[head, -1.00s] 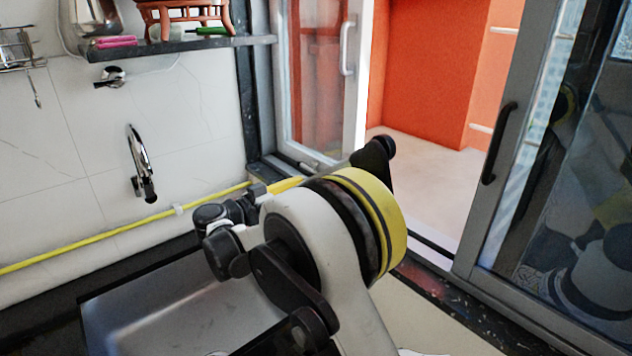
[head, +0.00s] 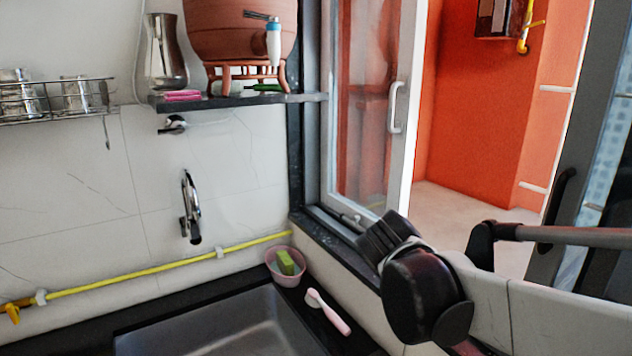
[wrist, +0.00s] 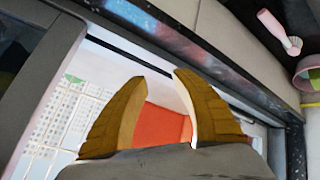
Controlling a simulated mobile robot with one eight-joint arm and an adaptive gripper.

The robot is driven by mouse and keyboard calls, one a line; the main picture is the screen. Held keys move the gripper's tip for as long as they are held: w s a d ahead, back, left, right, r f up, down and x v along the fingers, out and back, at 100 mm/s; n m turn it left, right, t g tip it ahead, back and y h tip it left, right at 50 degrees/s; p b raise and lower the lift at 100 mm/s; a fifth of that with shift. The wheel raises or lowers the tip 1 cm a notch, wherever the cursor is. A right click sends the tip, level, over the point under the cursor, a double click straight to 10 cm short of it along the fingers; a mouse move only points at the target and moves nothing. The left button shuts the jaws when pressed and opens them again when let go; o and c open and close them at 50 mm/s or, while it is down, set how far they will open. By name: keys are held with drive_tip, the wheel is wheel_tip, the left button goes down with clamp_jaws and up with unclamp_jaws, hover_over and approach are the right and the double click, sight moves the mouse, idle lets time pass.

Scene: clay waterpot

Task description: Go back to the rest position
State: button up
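My gripper (wrist: 160,76) shows in the wrist view with its two brown-yellow fingers apart and nothing between them. It is over the window area, with the orange wall behind the gap. In the head view my arm reaches in from the right in front of the window, and I cannot make out the fingertips there. The clay waterpot (head: 232,42) stands upright on its clay stand on the dark shelf (head: 222,101), with its top cut off by the picture edge. My gripper is apart from it.
A sink (head: 225,330) lies below the tap (head: 191,210). A pink bowl with a sponge (head: 286,262) and a pink brush (head: 328,312) sit at its right. A metal jug (head: 165,55) stands beside the pot. The open window's frame (head: 405,110) is close to my arm.

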drive_tip(key=s+a+f+n+y, duration=0.1)
drive_tip(key=s+f+y, duration=0.2)
drive_tip(key=s, duration=0.5)
drive_tip(key=s+a+f+n+t+y, duration=0.1)
drive_tip(key=s+a+f+y, duration=0.1)
drive_tip(key=s, duration=0.7)
drive_tip(key=shift+s+a+f+n+y, duration=0.25)
drive_tip(key=shift+f+n+y, duration=0.2)
drive_tip(key=shift+y, duration=0.25)
